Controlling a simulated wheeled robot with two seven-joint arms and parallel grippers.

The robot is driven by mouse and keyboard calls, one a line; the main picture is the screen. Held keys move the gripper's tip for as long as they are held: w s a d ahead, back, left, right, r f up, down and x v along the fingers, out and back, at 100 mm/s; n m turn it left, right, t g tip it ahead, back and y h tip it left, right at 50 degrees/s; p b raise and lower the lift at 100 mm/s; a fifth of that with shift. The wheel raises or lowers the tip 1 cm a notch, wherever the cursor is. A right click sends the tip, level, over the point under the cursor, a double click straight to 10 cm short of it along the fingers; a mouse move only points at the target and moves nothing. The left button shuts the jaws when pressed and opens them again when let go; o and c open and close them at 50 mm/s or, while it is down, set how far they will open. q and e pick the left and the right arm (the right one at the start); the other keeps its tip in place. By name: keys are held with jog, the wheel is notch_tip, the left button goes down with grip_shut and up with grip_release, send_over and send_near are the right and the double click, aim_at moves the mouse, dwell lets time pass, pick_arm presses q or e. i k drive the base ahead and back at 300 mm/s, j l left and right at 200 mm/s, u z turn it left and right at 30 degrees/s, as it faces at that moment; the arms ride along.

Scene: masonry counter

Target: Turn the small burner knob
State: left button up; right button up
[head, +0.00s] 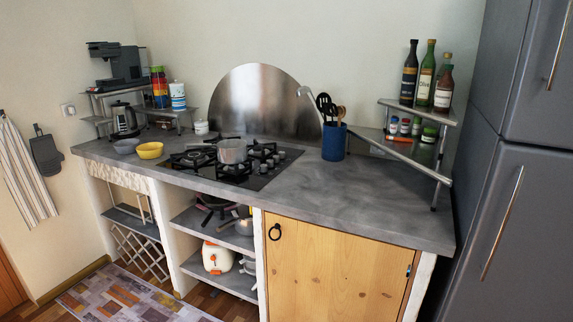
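The black gas hob (284,164) is set into the grey counter. A metal saucepan (232,151) stands on its burner grates near the middle. The hob is small in the head view, so I cannot pick out the small burner knob for certain or tell how it is turned. Neither of my grippers is in view.
A blue utensil pot (334,143) stands right of the hob, beside a corner shelf (440,117) with bottles and jars. The counter (365,190) is clear at front right. A grey fridge (525,210) bounds the right.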

aim_at(263, 167)
jog(key=i+j+z, duration=0.2)
jog(key=z, duration=0.3)
jog(key=i+j+z, duration=0.2)
jog(key=j+z, duration=0.3)
jog(key=l, duration=0.15)
